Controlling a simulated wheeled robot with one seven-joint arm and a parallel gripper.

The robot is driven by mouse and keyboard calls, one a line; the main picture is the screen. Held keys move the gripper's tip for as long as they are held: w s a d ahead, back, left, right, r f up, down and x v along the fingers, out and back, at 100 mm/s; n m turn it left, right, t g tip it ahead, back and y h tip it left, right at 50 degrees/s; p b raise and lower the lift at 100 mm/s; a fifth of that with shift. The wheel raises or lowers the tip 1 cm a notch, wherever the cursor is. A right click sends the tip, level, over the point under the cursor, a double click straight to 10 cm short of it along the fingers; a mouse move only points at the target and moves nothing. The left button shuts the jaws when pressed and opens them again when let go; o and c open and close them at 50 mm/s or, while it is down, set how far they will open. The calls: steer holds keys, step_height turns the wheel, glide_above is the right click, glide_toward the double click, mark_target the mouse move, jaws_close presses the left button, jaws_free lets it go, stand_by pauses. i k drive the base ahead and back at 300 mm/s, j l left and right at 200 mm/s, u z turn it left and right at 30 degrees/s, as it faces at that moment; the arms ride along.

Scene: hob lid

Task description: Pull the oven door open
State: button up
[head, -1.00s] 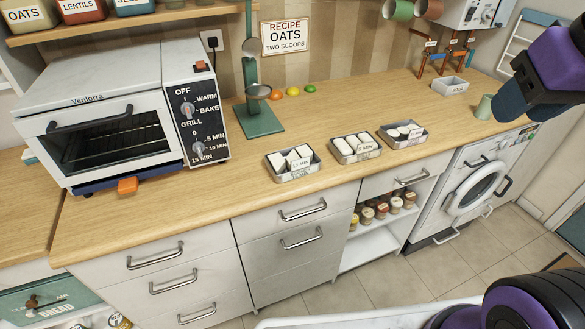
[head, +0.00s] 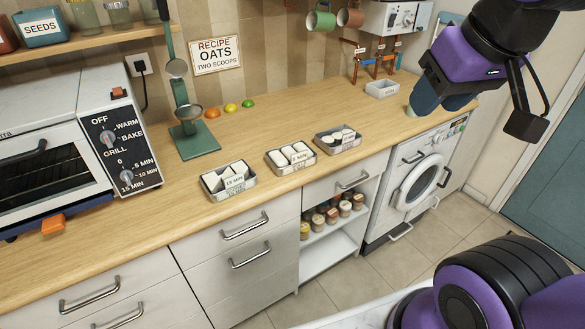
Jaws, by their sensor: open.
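The white toaster oven (head: 55,140) stands on the counter at the left edge of the head view, partly cut off. Its door (head: 40,168) is shut, with a dark window and a dark bar handle (head: 22,156) along the top. A control panel with two knobs (head: 120,150) is on its right side. My gripper (head: 440,98) is at the upper right, above the right end of the counter and far from the oven. It is open, and nothing shows in it; its fingertips are partly hidden by one another.
Three metal trays (head: 228,192) of white pieces stand along the counter's front edge. A green stand (head: 196,140) and small coloured balls (head: 230,107) are behind them. The wooden counter (head: 180,205) is mostly clear. A washing machine (head: 420,178) is below at right.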

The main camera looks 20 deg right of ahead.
mark_target(21, 147)
steer(key=u, duration=1.45)
